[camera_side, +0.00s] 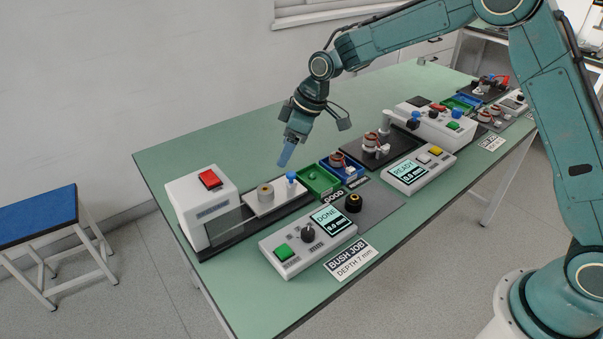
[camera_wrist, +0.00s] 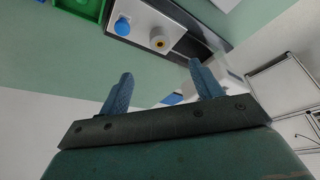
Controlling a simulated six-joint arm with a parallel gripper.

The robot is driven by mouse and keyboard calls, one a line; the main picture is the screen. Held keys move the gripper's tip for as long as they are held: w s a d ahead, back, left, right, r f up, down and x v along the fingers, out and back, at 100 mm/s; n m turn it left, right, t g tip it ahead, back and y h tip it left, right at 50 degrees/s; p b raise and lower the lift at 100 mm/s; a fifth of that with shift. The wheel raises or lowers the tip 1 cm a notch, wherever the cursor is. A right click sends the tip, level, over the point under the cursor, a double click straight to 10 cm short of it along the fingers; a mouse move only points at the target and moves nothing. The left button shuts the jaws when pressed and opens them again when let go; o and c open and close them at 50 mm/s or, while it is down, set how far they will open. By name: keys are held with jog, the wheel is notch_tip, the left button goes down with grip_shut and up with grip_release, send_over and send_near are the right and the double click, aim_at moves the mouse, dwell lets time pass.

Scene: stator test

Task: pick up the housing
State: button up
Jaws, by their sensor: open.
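The housing (camera_side: 265,193), a short pale grey cylinder with a brass-coloured bore, stands upright on a white plate (camera_side: 275,206) at the left end of the bench. In the wrist view the housing (camera_wrist: 159,41) shows from above beside a blue knob (camera_wrist: 122,27). My gripper (camera_side: 285,163) hangs above and behind the plate, apart from the housing, with nothing visible in it. In the wrist view its two blue fingers (camera_wrist: 160,70) are spread apart, with the housing beyond their tips.
A white press with a red button (camera_side: 209,180) stands left of the plate. The blue knob (camera_side: 291,178) is close to the housing. Green bin (camera_side: 318,181), blue bin (camera_side: 352,174) and a control box reading DONE (camera_side: 308,241) are nearby. The bench behind is clear.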

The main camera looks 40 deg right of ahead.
send_over(266, 189)
jog(key=s+d, duration=0.2)
jog(key=shift+a+f, duration=0.1)
jog(key=shift+f, duration=3.9)
jog(key=shift+w, duration=0.1)
jog(key=shift+x, duration=2.6)
jog(key=shift+w+a, duration=0.1)
jog(key=shift+r, duration=0.1)
jog(key=c, duration=1.1)
